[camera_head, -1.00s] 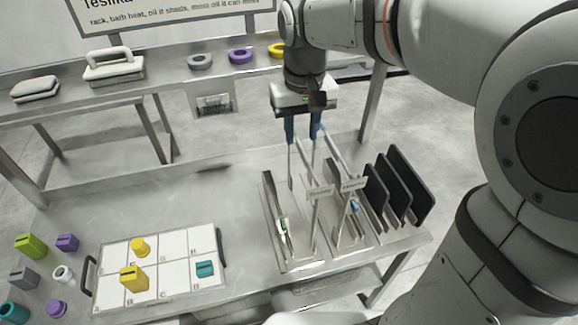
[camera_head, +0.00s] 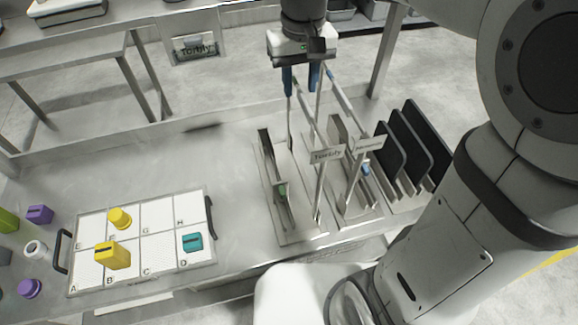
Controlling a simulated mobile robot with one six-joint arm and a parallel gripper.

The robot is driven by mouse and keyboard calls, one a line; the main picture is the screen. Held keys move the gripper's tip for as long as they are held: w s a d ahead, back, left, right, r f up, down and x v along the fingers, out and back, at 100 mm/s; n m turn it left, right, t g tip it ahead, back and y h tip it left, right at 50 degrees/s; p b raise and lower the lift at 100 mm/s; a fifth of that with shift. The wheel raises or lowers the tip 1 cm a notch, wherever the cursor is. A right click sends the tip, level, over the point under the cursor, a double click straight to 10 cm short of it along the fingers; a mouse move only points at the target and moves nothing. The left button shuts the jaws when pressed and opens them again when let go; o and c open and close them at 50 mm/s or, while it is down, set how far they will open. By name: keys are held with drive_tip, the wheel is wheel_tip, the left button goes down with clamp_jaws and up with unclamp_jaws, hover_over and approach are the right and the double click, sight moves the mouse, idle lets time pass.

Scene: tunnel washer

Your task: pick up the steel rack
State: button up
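A steel rack (camera_head: 297,229) with flat base trays, upright posts and sloping bars stands on the metal table, right of its middle. It carries two small label plates, one reading roughly "Tortify" (camera_head: 327,155). Narrow upright pieces stand in it, one with a green part (camera_head: 282,190) and one with a blue part (camera_head: 365,168). My gripper (camera_head: 301,88) points down over the back of the rack. Its two blue-padded fingers are apart, with a gap between them. They overlap the tops of the rack's posts in the picture; I cannot tell if they touch.
Dark upright panels (camera_head: 414,150) stand close to the right of the rack. A white lettered tray (camera_head: 160,235) with yellow and teal pieces lies to the left. Small coloured blocks sit at the far left. The tabletop (camera_head: 200,165) between tray and rack is clear.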

sight(303, 108)
drive_tip(key=f, duration=0.5)
drive_tip(key=f+p, duration=0.1)
drive_tip(key=f, duration=0.2)
drive_tip(key=shift+d+f, duration=0.15)
drive_tip(key=shift+d, duration=0.25)
drive_tip(key=shift+s, duration=0.1)
drive_tip(key=shift+c, duration=0.4)
clamp_jaws()
idle(0.5)
